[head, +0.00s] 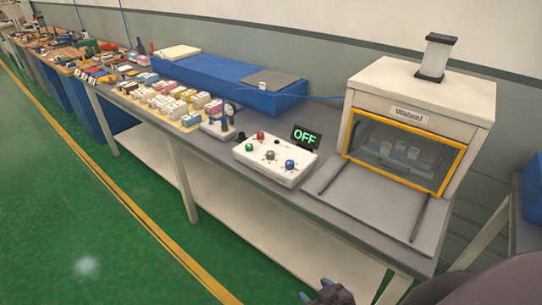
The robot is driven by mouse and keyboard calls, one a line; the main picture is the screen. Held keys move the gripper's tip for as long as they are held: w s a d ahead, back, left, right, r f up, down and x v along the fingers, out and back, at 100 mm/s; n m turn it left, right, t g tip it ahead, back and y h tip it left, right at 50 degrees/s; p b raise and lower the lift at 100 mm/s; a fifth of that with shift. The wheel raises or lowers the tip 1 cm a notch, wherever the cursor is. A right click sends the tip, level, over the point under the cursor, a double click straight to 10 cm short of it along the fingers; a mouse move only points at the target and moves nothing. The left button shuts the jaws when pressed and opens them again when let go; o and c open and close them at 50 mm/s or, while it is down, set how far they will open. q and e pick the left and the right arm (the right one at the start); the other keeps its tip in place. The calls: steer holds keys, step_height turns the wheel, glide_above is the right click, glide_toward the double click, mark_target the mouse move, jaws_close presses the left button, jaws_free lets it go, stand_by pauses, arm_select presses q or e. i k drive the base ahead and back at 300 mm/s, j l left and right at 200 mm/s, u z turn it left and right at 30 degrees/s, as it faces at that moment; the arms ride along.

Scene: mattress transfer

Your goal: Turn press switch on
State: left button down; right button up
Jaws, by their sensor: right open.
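A white control box (275,162) sits on the grey workbench. On it are a red button (260,135), a green button (249,147), a blue button (289,164) and a grey knob (270,156). A small display (305,137) at its back right reads OFF in green. The white press (424,90) stands to its right, with a yellow-framed window (400,150). My right gripper (320,292) is open at the bottom edge, partly cut off, apart from and well in front of the box. My left gripper is not in view.
A long blue box (225,80) lies along the bench's back. Many small blocks (175,100) and a gauge-like device (220,124) stand left of the control box. The bench's front edge and lower shelf (250,225) lie between my gripper and the box. Green floor is clear at left.

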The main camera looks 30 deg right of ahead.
mark_target(260, 137)
steer(key=i+j+z, duration=0.1)
steer(key=z, duration=1.55)
steer(key=i+j+z, duration=0.1)
steer(key=j+z, duration=0.95)
steer(key=j, duration=1.1)
